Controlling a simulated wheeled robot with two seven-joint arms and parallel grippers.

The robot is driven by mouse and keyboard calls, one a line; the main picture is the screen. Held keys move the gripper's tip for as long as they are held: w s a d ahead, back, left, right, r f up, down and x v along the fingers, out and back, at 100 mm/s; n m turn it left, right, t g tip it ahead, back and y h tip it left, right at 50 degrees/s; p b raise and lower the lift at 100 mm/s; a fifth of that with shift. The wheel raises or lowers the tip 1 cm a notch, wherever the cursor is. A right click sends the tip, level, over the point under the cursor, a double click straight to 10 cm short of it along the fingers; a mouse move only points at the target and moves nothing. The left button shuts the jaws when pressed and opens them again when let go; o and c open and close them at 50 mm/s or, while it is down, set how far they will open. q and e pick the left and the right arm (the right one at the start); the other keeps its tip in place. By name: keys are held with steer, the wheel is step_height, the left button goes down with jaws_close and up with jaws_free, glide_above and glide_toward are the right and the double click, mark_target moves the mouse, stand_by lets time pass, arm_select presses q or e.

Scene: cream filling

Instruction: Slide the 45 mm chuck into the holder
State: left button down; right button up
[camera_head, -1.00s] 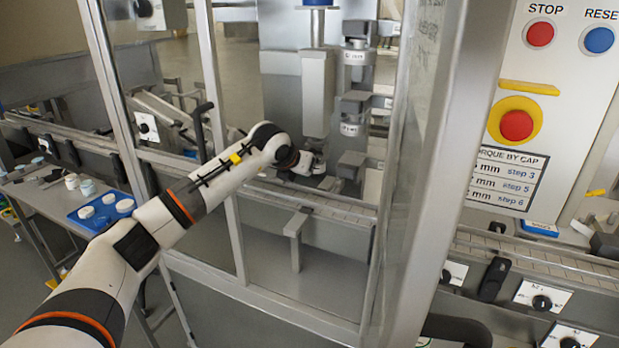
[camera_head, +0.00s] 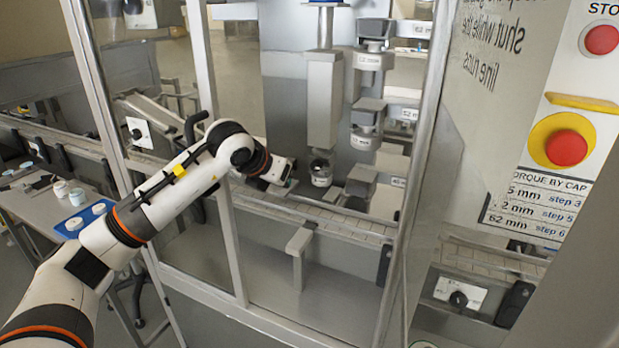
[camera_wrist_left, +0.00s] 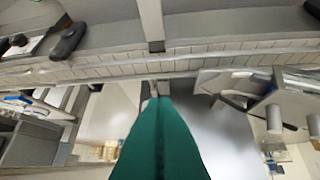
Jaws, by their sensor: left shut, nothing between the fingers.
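A short chuck (camera_head: 321,173) with a dark lower part sits directly under the grey holder column (camera_head: 323,105) in the cabinet. It appears upright and in line with the column; whether it is fully seated I cannot tell. My left gripper (camera_head: 291,185) is just left of the chuck, apart from it. In the left wrist view its green fingers (camera_wrist_left: 158,145) are pressed together with nothing between them. Two other chucks hang on the rack at the right, an upper one (camera_head: 369,61) and a lower one (camera_head: 363,139). The rack's bottom bracket (camera_head: 360,181) looks empty. My right gripper is out of view.
My left arm reaches in past the guard's metal post (camera_head: 215,130). The right guard post and panel stand close to the rack. A conveyor (camera_head: 340,220) runs below the column. A side table (camera_head: 35,205) with a blue tray (camera_head: 70,228) is at the left. A red stop button (camera_head: 566,148) is at the right.

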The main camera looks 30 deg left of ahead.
mark_target(315, 183)
arm_select(q)
steer(key=w+d+f+p, duration=0.1)
steer(key=w+f+p, duration=0.3)
steer(key=w, duration=0.6)
step_height(315, 183, down, 2)
steer(key=shift+d, duration=0.2)
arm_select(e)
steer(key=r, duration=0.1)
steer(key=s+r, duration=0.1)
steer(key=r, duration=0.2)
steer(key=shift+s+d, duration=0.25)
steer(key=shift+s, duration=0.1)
arm_select(q)
steer(key=shift+w+r+b, duration=0.15)
steer(key=shift+w+b, duration=0.35)
steer(key=shift+b, duration=0.35)
steer(key=shift+r, duration=0.2)
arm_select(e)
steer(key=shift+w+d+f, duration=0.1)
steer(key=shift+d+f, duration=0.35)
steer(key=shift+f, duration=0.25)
arm_select(q)
steer(key=shift+a, duration=0.1)
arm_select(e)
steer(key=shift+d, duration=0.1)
